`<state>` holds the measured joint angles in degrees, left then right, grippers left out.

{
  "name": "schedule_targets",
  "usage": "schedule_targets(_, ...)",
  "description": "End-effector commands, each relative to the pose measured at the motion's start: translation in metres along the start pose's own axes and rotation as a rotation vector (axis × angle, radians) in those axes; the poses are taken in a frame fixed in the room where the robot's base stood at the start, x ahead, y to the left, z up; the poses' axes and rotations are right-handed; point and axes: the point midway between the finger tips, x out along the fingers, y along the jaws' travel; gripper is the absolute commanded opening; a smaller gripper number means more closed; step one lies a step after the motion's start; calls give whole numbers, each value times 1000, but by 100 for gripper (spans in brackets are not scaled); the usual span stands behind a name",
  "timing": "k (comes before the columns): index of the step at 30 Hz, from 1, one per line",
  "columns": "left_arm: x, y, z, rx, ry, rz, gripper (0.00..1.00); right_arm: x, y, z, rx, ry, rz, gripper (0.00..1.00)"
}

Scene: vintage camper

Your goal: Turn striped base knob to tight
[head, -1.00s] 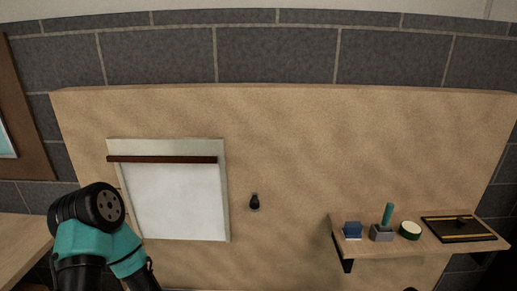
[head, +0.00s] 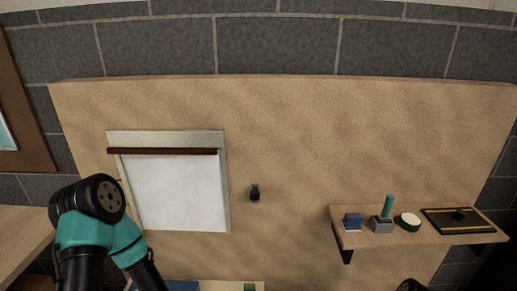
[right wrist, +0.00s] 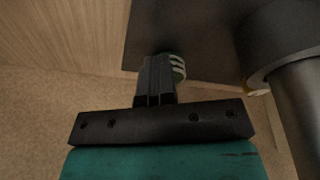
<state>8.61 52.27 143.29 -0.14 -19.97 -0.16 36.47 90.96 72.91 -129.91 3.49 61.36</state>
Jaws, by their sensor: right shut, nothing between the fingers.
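The striped base (head: 440,233) is a dark flat plate with gold stripes. It lies on the wall shelf at the right of the head view. A small black knob (head: 459,215) stands on it; its setting is too small to read. My right gripper (right wrist: 157,62) shows in the right wrist view, with its dark fingers shut and empty. A pale green ridged piece (right wrist: 178,68) shows just behind the fingers; I cannot tell what it is or whether they touch it. The left gripper is out of view.
The shelf (head: 350,241) also holds a blue block (head: 352,221), a grey block with a teal handle (head: 382,224) and a green-rimmed round piece (head: 408,222). A white framed panel (head: 178,190) and small black fitting (head: 255,193) are on the tan board (head: 290,130).

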Motion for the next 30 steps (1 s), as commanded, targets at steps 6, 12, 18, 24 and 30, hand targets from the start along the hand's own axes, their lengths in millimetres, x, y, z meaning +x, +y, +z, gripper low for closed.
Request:
schedule_targets(6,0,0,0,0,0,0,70,7,-14,11,0,-9,-24,0)
schedule_targets(12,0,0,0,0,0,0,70,7,-13,13,3,-11,-22,0)
schedule_targets(18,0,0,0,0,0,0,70,-4,-11,10,4,-11,-19,0)
schedule_targets(24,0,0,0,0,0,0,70,-24,-8,2,1,-8,-14,0)
schedule_targets(30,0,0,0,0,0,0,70,-43,-6,-4,2,-6,-12,0)
